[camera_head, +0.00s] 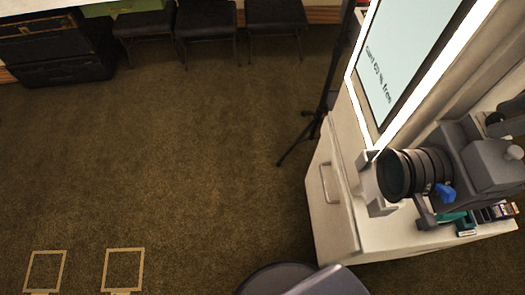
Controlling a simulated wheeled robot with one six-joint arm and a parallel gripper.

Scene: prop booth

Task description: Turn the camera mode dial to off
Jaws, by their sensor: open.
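A dark grey camera (492,163) with a large black ringed lens (422,172) stands at the right, on a white cabinet; its lens faces left. A small light grey round knob (515,152) sits on top of the camera body near the right edge and may be the mode dial. Its markings and setting are too small to read. A light grey bracket-like part (366,183) stands at the front of the lens. I cannot make out my gripper in this view. Only a grey piece of my own body shows at the bottom edge.
The white cabinet (335,205) has a handle on its left side. A large lit screen (410,50) rises behind the lens. A black stand (322,105) is beside it. Black stools (205,30) and a dark trunk (55,55) line the back. The carpet between is clear.

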